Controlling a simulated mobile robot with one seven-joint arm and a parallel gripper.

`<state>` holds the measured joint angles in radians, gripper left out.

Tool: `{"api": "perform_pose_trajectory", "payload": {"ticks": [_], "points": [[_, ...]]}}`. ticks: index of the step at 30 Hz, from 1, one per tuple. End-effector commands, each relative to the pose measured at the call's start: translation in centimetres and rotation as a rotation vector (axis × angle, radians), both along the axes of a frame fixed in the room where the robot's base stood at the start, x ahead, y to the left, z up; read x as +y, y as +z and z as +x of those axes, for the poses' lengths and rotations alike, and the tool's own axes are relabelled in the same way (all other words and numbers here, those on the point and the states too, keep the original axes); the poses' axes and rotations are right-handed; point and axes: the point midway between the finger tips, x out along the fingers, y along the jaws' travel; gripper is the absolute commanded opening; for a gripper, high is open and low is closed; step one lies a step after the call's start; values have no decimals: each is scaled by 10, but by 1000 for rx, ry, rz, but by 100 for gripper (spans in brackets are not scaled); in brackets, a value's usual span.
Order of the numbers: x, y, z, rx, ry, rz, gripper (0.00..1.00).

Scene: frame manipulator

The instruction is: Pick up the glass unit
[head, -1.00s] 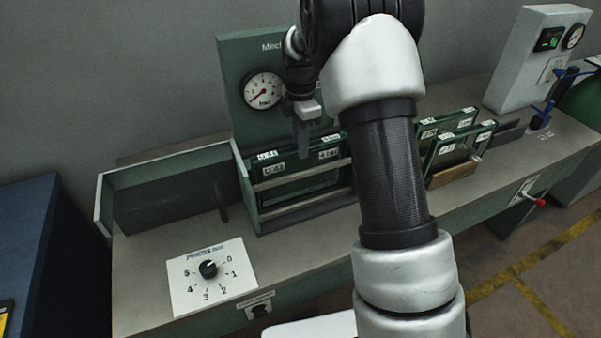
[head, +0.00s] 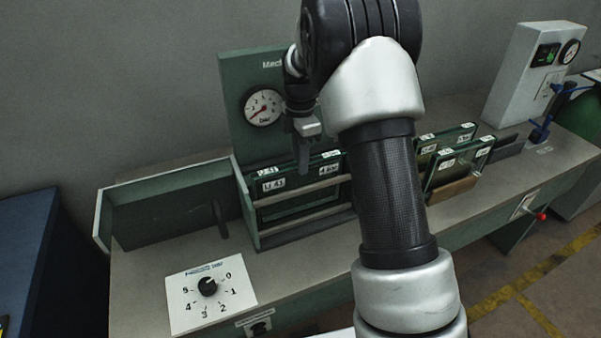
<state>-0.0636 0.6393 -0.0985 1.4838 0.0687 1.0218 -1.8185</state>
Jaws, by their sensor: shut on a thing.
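Glass units with dark green panes and white labels stand in a slotted rack (head: 300,232) on the bench, below the round gauge. The front glass unit (head: 290,198) stands upright behind the rack's rails. My gripper (head: 304,168) points down at the top edge of the glass in this rack, between its two labels, and is shut on a glass unit. I cannot tell whether it is the front pane or the one behind. My arm covers the rack's right end.
More labelled glass units (head: 459,162) stand in a wooden holder (head: 451,190) to the right. A gauge panel (head: 262,106) rises behind the rack. An open-topped green bay (head: 170,205) is at left, and a dial plate (head: 210,296) lies in front. A grey instrument box (head: 535,75) stands far right.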

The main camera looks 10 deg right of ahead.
Motion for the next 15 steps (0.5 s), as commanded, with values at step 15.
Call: {"api": "perform_pose_trajectory", "payload": {"ticks": [15], "points": [[0, 60, 2, -8, 1, 1, 0]]}}
